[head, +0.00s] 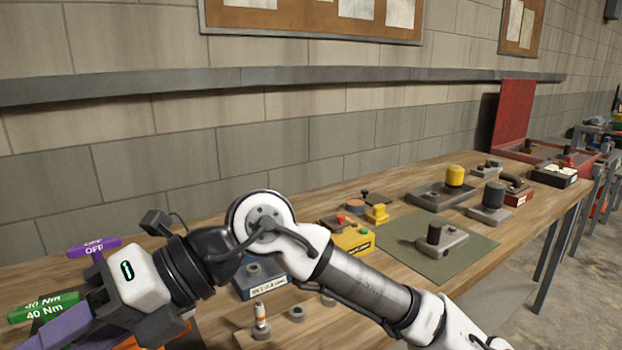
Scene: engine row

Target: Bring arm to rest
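My arm reaches in from the lower right, bends at a white joint, and runs down to the lower left. My gripper (85,318) is at the lower left, beyond the white wrist block. Its fingertips are not clear and its end runs towards the picture's edge, so I cannot tell whether it is open, shut or holding anything. It is over or near the left part of the wooden workbench (400,184).
A yellow box (352,240), a green mat (470,262) with a grey metal part (441,241), and a red case (514,115) occupy the bench. A block wall stands behind.

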